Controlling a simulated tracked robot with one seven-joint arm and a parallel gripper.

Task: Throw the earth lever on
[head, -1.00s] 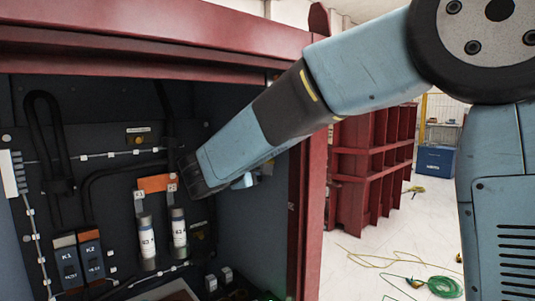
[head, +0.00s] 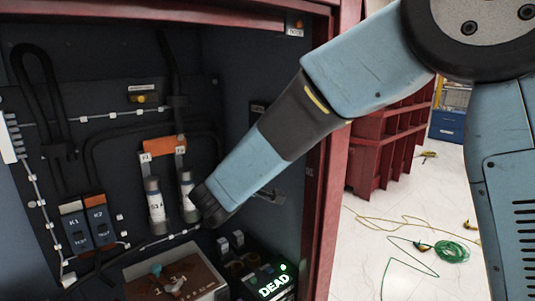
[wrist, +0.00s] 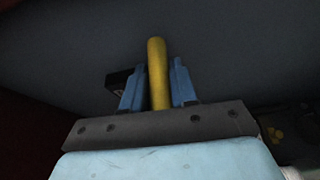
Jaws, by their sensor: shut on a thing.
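The earth lever shows in the wrist view as a yellow rod-like handle (wrist: 157,72), standing between the two blue fingers of my gripper (wrist: 158,88). The fingers are shut on it, one on each side. In the head view my arm reaches into the open dark cabinet (head: 232,75). My gripper is mostly hidden there behind my own wrist, close to the cabinet's right inner wall. The lever cannot be made out clearly in the head view.
Two fuses (head: 156,205) hang under an orange bar (head: 162,146) left of my wrist. Blocks K1 (head: 75,228) and K2 (head: 101,224) stand further left. A lit green DEAD display (head: 272,285) is below. The red cabinet frame (head: 328,185) is close to my arm's right.

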